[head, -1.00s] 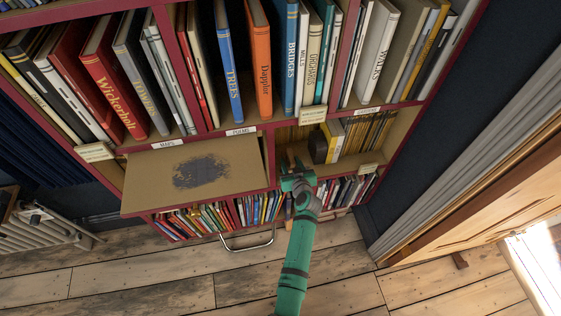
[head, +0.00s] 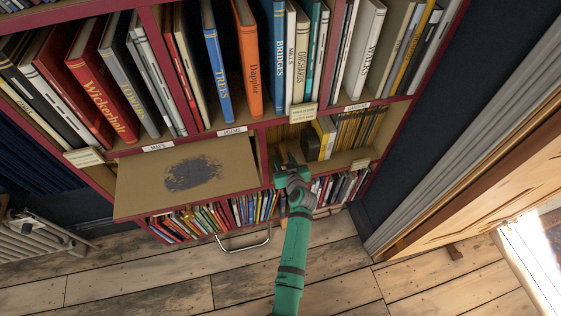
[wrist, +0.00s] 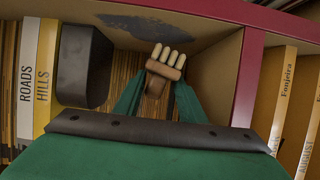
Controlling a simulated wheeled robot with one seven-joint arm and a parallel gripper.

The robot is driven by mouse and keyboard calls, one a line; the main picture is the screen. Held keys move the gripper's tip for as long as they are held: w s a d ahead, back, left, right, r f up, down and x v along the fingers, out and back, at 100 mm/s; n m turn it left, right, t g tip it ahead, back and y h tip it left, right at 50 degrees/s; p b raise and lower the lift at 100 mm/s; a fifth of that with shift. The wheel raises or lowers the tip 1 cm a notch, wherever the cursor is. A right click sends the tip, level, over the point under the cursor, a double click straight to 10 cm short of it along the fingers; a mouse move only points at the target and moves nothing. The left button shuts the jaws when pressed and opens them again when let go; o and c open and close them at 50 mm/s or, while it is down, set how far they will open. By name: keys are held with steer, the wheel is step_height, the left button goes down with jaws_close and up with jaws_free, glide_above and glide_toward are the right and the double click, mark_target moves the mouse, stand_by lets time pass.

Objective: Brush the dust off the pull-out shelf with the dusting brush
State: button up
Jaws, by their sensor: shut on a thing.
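The pull-out shelf (head: 140,196) sticks out from the bookcase at the left of the head view, with a dark grey dust patch (head: 192,174) on its middle. My gripper (head: 289,168) is right of the shelf, at the mouth of the neighbouring compartment. In the wrist view my gripper (wrist: 158,92) is shut on the dusting brush (wrist: 165,71), a wooden piece with pale tufts pointing away from me. The brush is inside the compartment, apart from the dust patch. Its lower part is hidden between my fingers.
A dark round-edged bookend (wrist: 82,65) stands close to the brush, beside the ROADS and HILLS books (wrist: 38,75). A red upright (wrist: 246,75) borders the compartment's other side. A dark grey patch (wrist: 160,24) shows above the brush. A metal handle (head: 243,239) sits below the shelf.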

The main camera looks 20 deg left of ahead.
steer(key=s+d, duration=0.9)
steer(key=s, duration=0.4)
stand_by(0.9)
steer(key=shift+s+d, duration=0.1)
steer(key=s+d+f+m+t+h, duration=0.1)
steer(key=s+d+f+m+h, duration=0.1)
steer(key=d, duration=0.3)
steer(key=s+d+f+m+t+h, duration=0.1)
steer(key=s+d+f+m+h, duration=0.1)
steer(key=d+f+m+h, duration=0.2)
steer(key=shift+d+m+h, duration=0.4)
steer(key=shift+d+h, duration=0.3)
steer(key=shift+d, duration=0.25)
steer(key=shift+s, duration=0.1)
stand_by(0.5)
